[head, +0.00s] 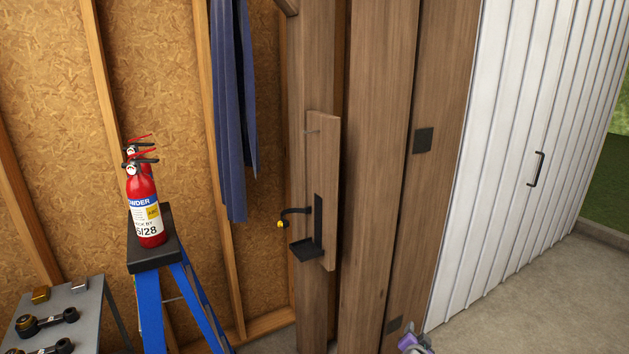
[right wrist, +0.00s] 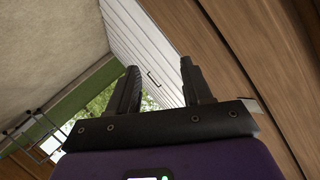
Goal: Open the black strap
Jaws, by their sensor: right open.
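The black strap (head: 296,210) is a thin curved band on a black bracket (head: 318,225) fixed to a short wooden board (head: 324,150) on the post. It sticks out to the left and bends down to a yellow end (head: 281,224). The bracket has a small black shelf (head: 305,250) below, with nothing on it. A purple part of my right gripper (head: 413,343) shows at the bottom edge, well below and right of the strap. In the right wrist view my right gripper (right wrist: 157,80) is open and empty, its two dark fingers apart. My left gripper is out of view.
Red fire extinguishers (head: 144,195) stand on a blue stepladder (head: 152,250) left of the post. A grey table (head: 88,310) with metal parts is at lower left. Blue cloth (head: 232,100) hangs behind. A white ribbed door (head: 520,130) is at right.

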